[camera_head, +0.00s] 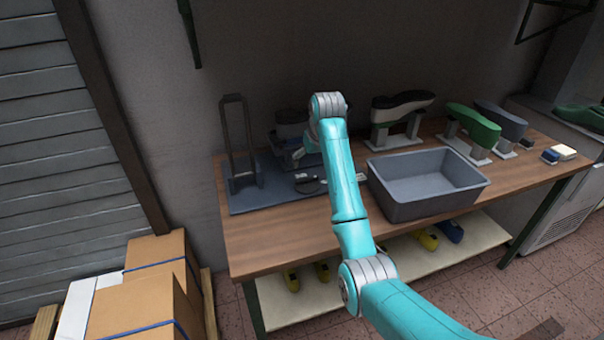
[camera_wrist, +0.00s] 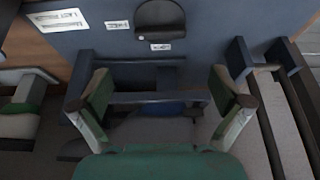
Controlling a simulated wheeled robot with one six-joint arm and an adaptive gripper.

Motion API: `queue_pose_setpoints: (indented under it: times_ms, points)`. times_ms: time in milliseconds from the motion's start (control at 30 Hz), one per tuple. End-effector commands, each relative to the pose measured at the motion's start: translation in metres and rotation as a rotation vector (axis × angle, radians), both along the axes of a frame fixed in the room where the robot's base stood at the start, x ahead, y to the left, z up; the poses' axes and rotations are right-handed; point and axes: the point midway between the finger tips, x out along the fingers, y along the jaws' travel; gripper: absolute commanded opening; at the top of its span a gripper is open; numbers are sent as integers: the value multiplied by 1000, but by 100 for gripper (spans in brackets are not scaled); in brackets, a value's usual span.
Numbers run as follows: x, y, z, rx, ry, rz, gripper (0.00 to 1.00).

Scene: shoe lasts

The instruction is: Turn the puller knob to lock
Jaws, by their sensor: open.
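A dark rounded knob-like part (camera_wrist: 160,16) sits on the blue-grey base plate (camera_wrist: 215,30) at the top of the wrist view, with a small white label below it. In the head view a small dark part (camera_head: 308,186) lies on the same plate (camera_head: 262,199). I cannot tell surely which part is the puller knob. My gripper (camera_wrist: 165,98) is open, its fingers wide apart on either side of a blue-grey crossbar (camera_wrist: 150,98), apart from the knob-like part. In the head view my gripper (camera_head: 299,153) is partly hidden at the plate's back.
A tall dark frame (camera_head: 226,140) stands on the plate's left. A grey bin (camera_head: 428,178) stands right of my arm on the wooden table (camera_head: 290,236). Shoe lasts on stands, including a green one (camera_head: 474,124), are farther right. Cardboard boxes (camera_head: 135,300) are at lower left.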

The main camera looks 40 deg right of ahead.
Motion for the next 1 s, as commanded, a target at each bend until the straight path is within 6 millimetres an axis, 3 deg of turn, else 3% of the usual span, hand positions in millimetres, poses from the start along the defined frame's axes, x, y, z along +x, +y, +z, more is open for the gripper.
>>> queue_pose_setpoints:
  times_ms: [533, 733, 1000]
  points:
    - [31, -9, -79, 0, 1, 0, 100]
    - [37, -10, -93, 0, 0, 0, 100]
    - [38, -11, -95, 0, -1, 0, 100]
